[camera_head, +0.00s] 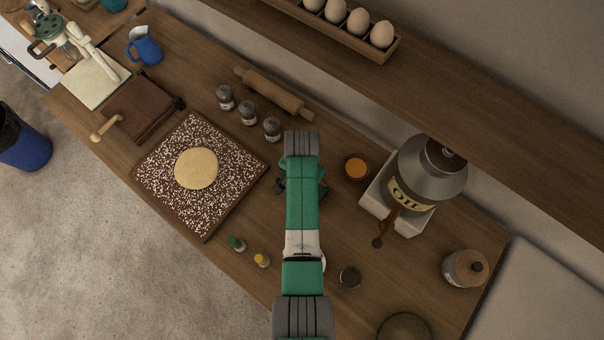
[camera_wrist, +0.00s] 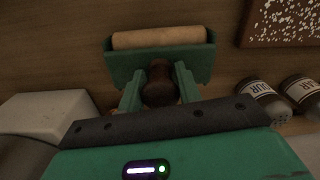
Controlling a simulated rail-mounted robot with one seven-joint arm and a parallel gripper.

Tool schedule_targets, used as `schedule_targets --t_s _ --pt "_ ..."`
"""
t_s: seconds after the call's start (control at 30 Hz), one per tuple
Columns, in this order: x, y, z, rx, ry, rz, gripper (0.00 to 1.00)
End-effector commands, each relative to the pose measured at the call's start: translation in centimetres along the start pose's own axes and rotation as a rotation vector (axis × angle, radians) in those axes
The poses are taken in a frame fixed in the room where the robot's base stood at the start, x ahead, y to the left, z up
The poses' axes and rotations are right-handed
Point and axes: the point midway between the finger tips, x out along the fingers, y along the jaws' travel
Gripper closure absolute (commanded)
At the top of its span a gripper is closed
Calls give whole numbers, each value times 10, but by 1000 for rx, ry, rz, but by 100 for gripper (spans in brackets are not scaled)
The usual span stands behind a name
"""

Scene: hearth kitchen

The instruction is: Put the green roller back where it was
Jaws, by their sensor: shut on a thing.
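The green roller (camera_wrist: 197,62) shows in the wrist view as a green frame around a pale tan cylinder, with a dark brown knob handle. My gripper (camera_wrist: 160,88) is shut on that handle, one finger on each side. Whether the roller touches the counter or hangs above it, I cannot tell. In the head view my arm covers most of the gripper and roller, right of the speckled board.
The speckled board (camera_head: 222,213) bears a round dough disc (camera_head: 196,168). Several labelled jars (camera_head: 248,114) and a wooden rolling pin (camera_head: 274,94) lie behind. An orange-topped round jar (camera_head: 356,168) and an oil dispenser (camera_head: 428,172) stand to the right. Small bottles (camera_head: 262,260) stand near the front edge.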

Motion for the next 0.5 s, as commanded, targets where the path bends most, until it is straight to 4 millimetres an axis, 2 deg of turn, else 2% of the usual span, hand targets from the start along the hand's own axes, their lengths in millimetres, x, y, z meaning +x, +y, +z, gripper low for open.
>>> schedule_targets --t_s 0.03,0.13,0.17,0.23,0.3,0.5 --pt "9 0 5 -3 -10 3 100" --pt "10 1 6 -4 -12 4 100" --pt "11 1 6 -4 -14 5 63" --pt "11 1 7 -4 -15 5 49" --pt "12 1 7 -4 -15 5 45" --pt "13 1 8 -5 -16 5 45"
